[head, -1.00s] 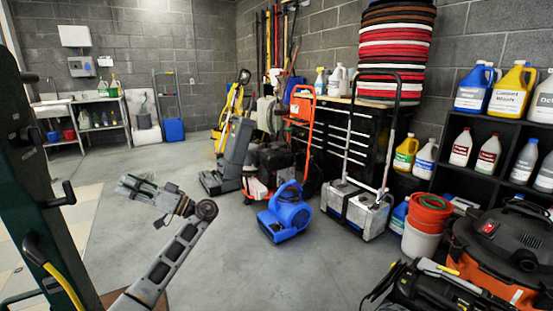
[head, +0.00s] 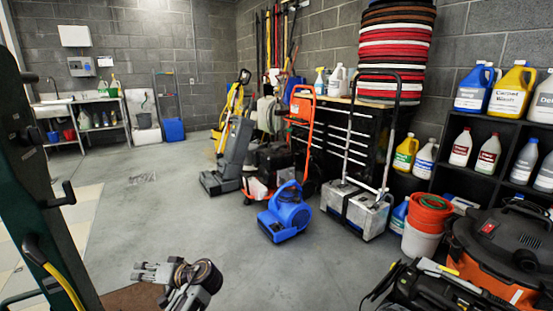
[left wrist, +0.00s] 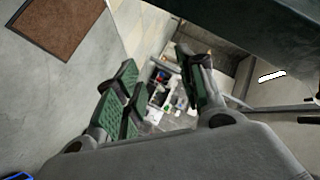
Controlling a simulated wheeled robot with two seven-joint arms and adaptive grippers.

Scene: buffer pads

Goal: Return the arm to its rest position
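My left gripper (head: 143,273) is low in the head view, near the bottom edge, with its fingers toward the left. In the left wrist view its two green-padded fingers (left wrist: 157,70) stand apart, with nothing held between them. The rest of the left arm is mostly below the head picture. My right gripper is in neither view. A tall stack of red, white and black round pads (head: 396,50) stands on a black drawer cabinet (head: 340,130), far from the left gripper.
A dark green machine (head: 35,180) with a handle stands close at the left. A blue blower (head: 287,213) is on the floor in the middle. A black and orange vacuum (head: 505,245) is at the right. A brown mat (left wrist: 60,25) lies on the floor. Open floor (head: 160,190) lies beyond the gripper.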

